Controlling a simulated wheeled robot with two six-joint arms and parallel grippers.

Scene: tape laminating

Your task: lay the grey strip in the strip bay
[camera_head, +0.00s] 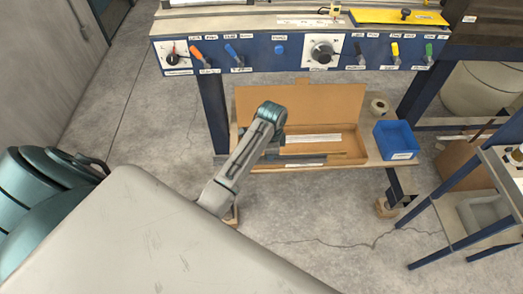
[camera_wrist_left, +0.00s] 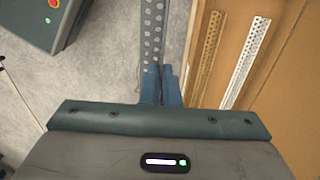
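My left gripper (camera_wrist_left: 161,85) shows in the left wrist view with its blue fingers close together on a grey perforated strip (camera_wrist_left: 152,35), which runs up out of the picture. In the head view the left arm reaches to the front of an open cardboard box (camera_head: 295,105), and the gripper (camera_head: 275,152) is small and partly hidden by the arm. A pale strip (camera_head: 315,138) lies in the box. The wrist view shows a white strip (camera_wrist_left: 245,60) and a brown strip (camera_wrist_left: 208,55) in it, apart from the gripper. I cannot make out the strip bay. My right gripper is not in view.
The box stands on a low shelf with a blue bin (camera_head: 396,141) and a tape roll (camera_head: 379,107). Above is a blue bench front (camera_head: 265,50) with knobs and coloured levers. A blue-framed rack (camera_head: 470,215) stands at right. The concrete floor in front is clear.

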